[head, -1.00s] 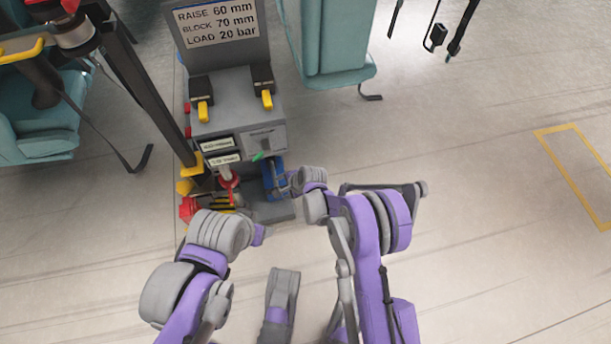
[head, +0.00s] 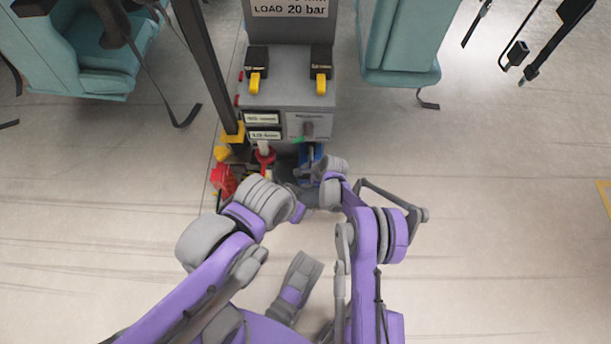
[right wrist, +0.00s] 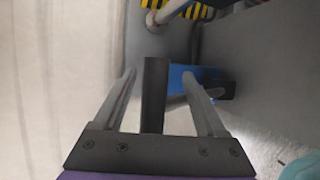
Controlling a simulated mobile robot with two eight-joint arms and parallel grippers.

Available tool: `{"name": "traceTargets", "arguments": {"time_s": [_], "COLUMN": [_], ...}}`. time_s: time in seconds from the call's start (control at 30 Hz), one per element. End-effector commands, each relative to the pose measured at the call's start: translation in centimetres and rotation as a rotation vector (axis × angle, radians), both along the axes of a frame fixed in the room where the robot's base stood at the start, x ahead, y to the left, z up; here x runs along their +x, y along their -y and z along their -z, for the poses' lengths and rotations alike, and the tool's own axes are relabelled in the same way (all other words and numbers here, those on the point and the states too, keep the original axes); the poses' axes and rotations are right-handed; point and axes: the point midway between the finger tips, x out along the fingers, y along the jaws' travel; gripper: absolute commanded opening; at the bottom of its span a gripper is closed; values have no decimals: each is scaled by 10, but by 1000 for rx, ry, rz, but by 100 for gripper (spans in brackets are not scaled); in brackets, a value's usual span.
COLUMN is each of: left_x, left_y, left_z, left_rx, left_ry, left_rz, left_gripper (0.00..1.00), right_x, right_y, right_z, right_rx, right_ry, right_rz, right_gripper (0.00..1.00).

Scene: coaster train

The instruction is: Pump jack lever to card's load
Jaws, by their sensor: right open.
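The card (head: 290,9) at the top of the grey console shows "LOAD 20 bar" in the head view; its upper lines are cut off. The blue jack (head: 304,155) sits low at the console's front, partly hidden by my right arm. My right gripper (right wrist: 163,78) is open. In the right wrist view a dark upright bar, seemingly the jack lever (right wrist: 153,95), stands between its two fingers with gaps on both sides. Blue jack body (right wrist: 212,82) shows beyond the fingers. My left arm ends near the console's front; its fingers are hidden.
The grey console (head: 285,94) carries two black holders with yellow tabs (head: 254,85). A red part (head: 223,180) and a dark post (head: 205,60) stand at its left. Teal seats (head: 400,45) flank it.

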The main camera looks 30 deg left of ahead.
Motion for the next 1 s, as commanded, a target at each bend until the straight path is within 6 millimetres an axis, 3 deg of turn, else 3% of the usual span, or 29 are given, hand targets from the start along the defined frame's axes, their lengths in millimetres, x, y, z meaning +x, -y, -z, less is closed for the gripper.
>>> {"name": "traceTargets", "arguments": {"time_s": [0.33,0.73,1.0], "left_x": [0,0,0], "left_y": [0,0,0], "left_z": [1,1,1], "left_rx": [0,0,0], "left_ry": [0,0,0], "left_rz": [0,0,0], "left_gripper": [60,60,60], "right_x": [0,0,0], "right_y": [-2,-1,-1], "right_z": [3,3,3], "right_rx": [0,-1,-1], "right_ry": [0,0,-1], "right_rz": [0,0,1], "right_gripper": [72,0,0]}}
